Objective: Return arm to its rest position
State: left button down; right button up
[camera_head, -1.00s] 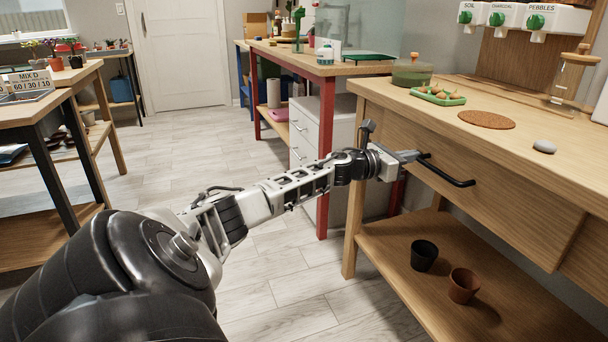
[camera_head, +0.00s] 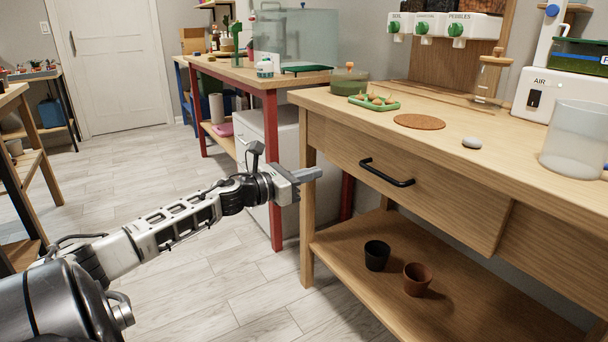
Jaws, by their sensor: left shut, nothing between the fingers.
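My left arm comes in from the lower left of the head view. My left gripper (camera_head: 309,174) is shut and empty, with its fingers pointing right. It is in front of the wooden workbench's left legs, to the left of the drawer (camera_head: 418,190). The drawer's black handle (camera_head: 387,172) is clear of the fingers, with a visible gap between them. My right gripper does not show.
The workbench top holds a green tray (camera_head: 374,102), a cork mat (camera_head: 419,121), a grey stone (camera_head: 472,142) and a clear container (camera_head: 574,140). Its lower shelf holds a black pot (camera_head: 377,255) and a terracotta pot (camera_head: 417,279). The floor (camera_head: 190,255) around my arm is open.

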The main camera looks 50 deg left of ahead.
pick_arm(q)
jog(key=shift+s+a, duration=0.15)
jog(key=shift+s, duration=0.45)
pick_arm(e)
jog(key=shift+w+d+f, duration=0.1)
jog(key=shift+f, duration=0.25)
